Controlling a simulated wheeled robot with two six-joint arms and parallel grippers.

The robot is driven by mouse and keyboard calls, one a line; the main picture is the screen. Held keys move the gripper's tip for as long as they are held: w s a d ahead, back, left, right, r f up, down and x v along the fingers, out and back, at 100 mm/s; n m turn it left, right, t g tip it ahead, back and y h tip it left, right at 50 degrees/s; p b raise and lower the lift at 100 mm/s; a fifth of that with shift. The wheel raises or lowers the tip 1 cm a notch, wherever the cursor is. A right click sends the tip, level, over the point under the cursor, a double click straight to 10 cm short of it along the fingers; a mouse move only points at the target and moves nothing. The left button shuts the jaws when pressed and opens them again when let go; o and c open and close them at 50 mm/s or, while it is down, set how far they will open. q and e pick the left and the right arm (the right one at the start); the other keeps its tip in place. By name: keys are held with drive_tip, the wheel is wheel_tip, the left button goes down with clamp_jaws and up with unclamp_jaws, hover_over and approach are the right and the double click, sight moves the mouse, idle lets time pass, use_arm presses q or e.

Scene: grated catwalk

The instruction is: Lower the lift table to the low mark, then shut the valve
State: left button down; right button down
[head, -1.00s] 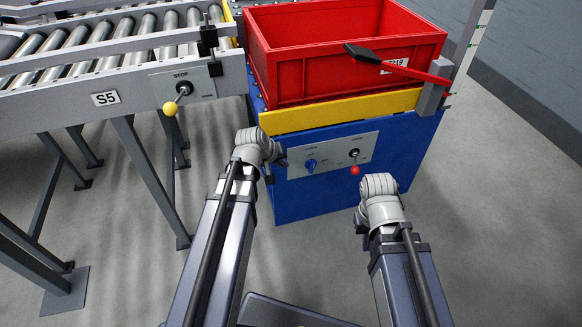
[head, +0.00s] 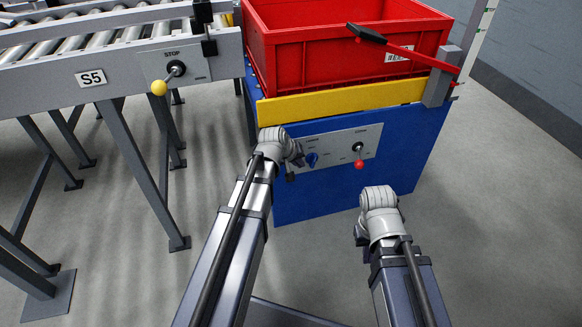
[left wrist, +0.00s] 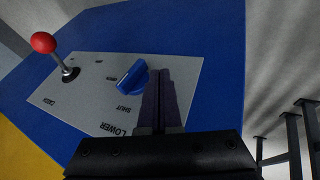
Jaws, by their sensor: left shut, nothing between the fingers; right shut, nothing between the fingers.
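The lift table is a blue body (head: 350,200) with a yellow top edge (head: 340,100). Its grey panel carries a blue valve knob (head: 311,160) and a red-ball lever (head: 359,164). In the left wrist view the knob (left wrist: 133,77) has SHUT and LOWER printed near it, and the red ball (left wrist: 43,42) is at upper left. My left gripper (head: 292,173) is shut and empty, its fingers (left wrist: 158,100) right beside the knob; contact cannot be told. My right gripper (head: 360,236) is shut, low in front of the table, mostly hidden by its wrist.
A red crate (head: 310,55) stands on the table. A red bar with a black grip (head: 367,34) crosses in front of it to a grey bracket by a pale marked post (head: 484,30). Left is a roller conveyor with a yellow-ball STOP lever (head: 159,88). Floor at right is clear.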

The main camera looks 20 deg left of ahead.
sight(313, 160)
use_arm(q)
drive_tip(key=shift+w+d+f, duration=0.1)
drive_tip(key=shift+w+d, duration=0.45)
drive_tip(key=shift+d, duration=0.3)
drive_tip(key=shift+w+d+f+b, duration=0.25)
drive_tip(key=shift+f+b, duration=0.1)
drive_tip(key=shift+b, duration=0.1)
